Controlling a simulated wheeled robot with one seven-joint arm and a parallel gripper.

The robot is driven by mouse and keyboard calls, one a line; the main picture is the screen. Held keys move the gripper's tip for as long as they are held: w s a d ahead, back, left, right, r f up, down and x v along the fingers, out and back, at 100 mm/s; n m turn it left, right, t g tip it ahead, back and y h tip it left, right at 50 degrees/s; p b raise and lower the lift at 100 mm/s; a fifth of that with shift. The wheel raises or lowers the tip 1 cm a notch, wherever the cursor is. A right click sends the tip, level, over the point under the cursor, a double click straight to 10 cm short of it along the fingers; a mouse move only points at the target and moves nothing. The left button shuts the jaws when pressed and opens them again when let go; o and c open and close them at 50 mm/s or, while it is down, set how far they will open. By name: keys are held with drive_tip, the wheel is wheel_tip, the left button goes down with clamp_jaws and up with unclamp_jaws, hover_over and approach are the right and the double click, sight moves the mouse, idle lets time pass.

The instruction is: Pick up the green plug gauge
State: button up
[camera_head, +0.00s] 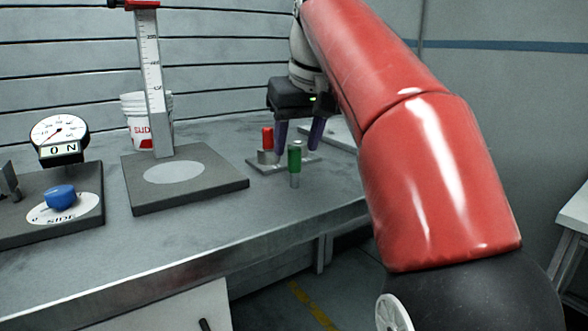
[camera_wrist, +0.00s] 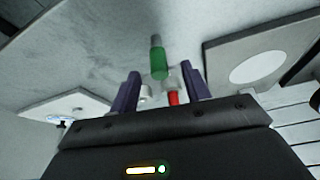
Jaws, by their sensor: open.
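The green plug gauge (camera_head: 295,158) has a green grip over a grey metal shaft. It stands upright on the bench top in front of a small metal holder (camera_head: 268,168). It also shows in the wrist view (camera_wrist: 158,60), ahead of the fingertips and roughly centred between them. My gripper (camera_head: 299,148) is open and empty, with its two purple fingers pointing down behind the green gauge in the head view. In the wrist view the fingers (camera_wrist: 161,82) are spread wide, and I see no contact with the green gauge.
A red-gripped gauge (camera_head: 267,139) stands at the holder, close to the fingers. A height gauge on a dark base (camera_head: 205,193), a white bucket (camera_head: 134,127) and a dial unit with a blue knob (camera_head: 61,197) stand to the left. The front bench edge is near.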

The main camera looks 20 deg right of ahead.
sight(297, 150)
drive_tip(key=b+x, duration=0.1)
drive_tip(key=x, duration=0.3)
drive_tip(key=shift+f, duration=0.35)
clamp_jaws()
